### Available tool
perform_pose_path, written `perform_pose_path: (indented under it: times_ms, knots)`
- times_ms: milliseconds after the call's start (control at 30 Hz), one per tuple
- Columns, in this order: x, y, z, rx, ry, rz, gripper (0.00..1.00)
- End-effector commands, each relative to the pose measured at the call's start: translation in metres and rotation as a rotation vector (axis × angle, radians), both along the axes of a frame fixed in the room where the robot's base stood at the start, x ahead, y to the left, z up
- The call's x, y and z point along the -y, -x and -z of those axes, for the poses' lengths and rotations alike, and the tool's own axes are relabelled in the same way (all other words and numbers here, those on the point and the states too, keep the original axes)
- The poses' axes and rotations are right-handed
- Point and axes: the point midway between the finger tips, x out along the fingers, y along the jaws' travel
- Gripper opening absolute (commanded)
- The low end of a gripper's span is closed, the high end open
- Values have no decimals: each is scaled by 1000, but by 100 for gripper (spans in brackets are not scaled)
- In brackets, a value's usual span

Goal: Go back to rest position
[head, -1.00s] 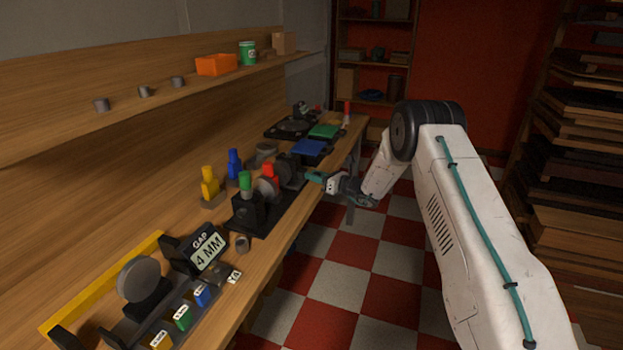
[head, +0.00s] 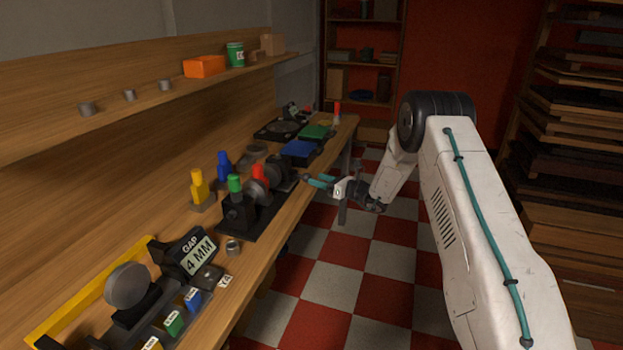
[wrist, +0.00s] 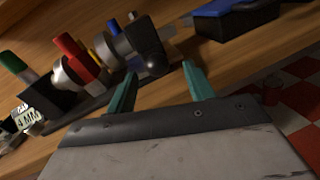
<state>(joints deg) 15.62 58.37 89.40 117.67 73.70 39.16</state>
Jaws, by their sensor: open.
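My gripper (head: 318,181) has teal fingers and is at the bench's front edge, to the right of the black rotor fixture. In the wrist view its two fingers (wrist: 160,88) stand apart with nothing between them. The black rotor fixture (head: 247,212) carries a green knob (head: 235,183), a red knob (head: 259,172) and grey discs. It also shows in the wrist view (wrist: 52,103), to the left of and beyond the fingers. The fingers look apart from it.
The wooden bench (head: 222,262) runs along the left, with a GAP 4 MM display (head: 196,252) near the front. A blue block (head: 299,149) and a green block (head: 315,131) lie farther back. Wooden racks (head: 575,180) stand at right. The checkered floor (head: 345,245) is clear.

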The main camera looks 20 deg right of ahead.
Motion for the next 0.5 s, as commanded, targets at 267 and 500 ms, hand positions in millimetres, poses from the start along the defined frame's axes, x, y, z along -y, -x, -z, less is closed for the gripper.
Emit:
perform_pose_path:
  times_ms: [267, 500]
  knots:
    - [15, 15, 0, -1, 0, 2, 53]
    - [15, 15, 0, -1, -1, 1, 53]
